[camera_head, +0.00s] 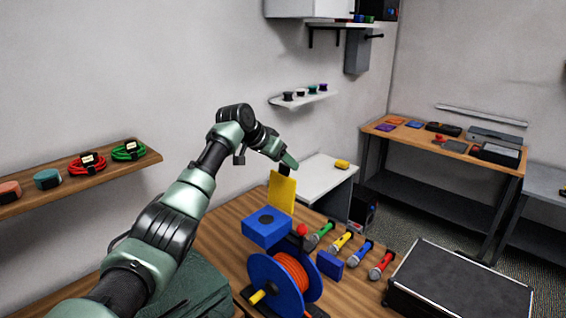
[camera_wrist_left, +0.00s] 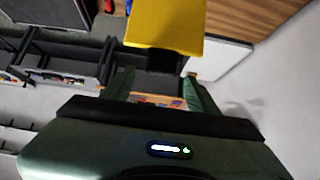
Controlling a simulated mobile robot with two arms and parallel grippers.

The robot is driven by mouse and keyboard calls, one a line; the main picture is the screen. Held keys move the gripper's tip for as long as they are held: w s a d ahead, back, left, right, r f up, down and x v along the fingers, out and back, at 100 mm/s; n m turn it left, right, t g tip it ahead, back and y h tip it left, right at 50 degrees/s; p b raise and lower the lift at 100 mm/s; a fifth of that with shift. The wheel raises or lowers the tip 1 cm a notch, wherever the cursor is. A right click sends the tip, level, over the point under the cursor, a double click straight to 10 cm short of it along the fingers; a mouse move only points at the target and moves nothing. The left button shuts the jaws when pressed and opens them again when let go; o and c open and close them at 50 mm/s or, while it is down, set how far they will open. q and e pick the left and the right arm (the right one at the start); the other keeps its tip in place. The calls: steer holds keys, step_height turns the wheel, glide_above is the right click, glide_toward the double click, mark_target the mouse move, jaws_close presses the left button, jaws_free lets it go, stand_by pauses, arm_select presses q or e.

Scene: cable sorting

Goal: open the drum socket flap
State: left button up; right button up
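The cable drum (camera_head: 262,275) is blue with orange cable and stands on the wooden table. A blue socket box (camera_head: 265,228) with a dark round socket sits at its top. The yellow flap (camera_head: 282,193) stands up from the box's far side, leaving the socket uncovered. My left gripper (camera_head: 286,165) is at the flap's top edge. In the left wrist view, the yellow flap (camera_wrist_left: 165,28) and its black tab (camera_wrist_left: 162,60) are just beyond the fingertips. The two fingers (camera_wrist_left: 160,80) are apart, with nothing visibly clamped between them. My right gripper is not in view.
Several microphones (camera_head: 342,241) and a small blue box (camera_head: 329,265) lie right of the drum. A black case (camera_head: 460,283) is at the front right. A white table (camera_head: 315,178) stands behind. A wooden shelf (camera_head: 75,178) with cable coils is at the left.

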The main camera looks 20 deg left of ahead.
arm_select(q)
steer(key=shift+s+f, duration=0.15)
steer(key=b+v, duration=0.4)
steer(key=v, duration=0.3)
steer(key=shift+s+r, duration=0.25)
steer(key=shift+r, duration=0.05)
steer(key=shift+a, duration=0.15)
steer(key=shift+f, duration=0.1)
